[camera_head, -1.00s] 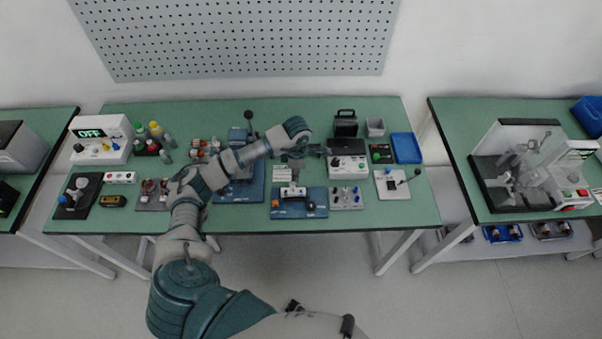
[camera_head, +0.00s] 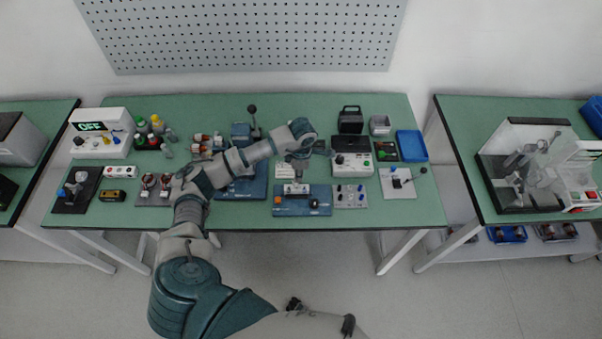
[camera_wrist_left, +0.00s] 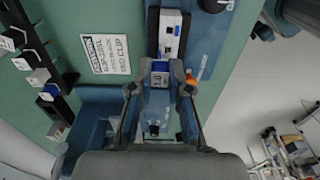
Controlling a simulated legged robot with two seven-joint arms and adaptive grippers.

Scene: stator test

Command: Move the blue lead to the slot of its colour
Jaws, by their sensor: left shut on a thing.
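In the left wrist view the fingers (camera_wrist_left: 160,76) are shut on a small white and blue piece (camera_wrist_left: 160,67) at the board's end. I cannot tell whether this piece is the blue lead, or whether it touches the board. The white block's dark sockets show just beyond the fingertips. A slot marked blue cannot be made out. My right gripper is out of view.
A printed white card (camera_wrist_left: 107,55) lies beside the board. A black rack (camera_wrist_left: 38,65) with white tabs stands past the card. A grey plate with knobs (camera_head: 350,196) is right of the board, and a blue tray (camera_head: 411,146) is at the back right. The bench's front strip is clear.

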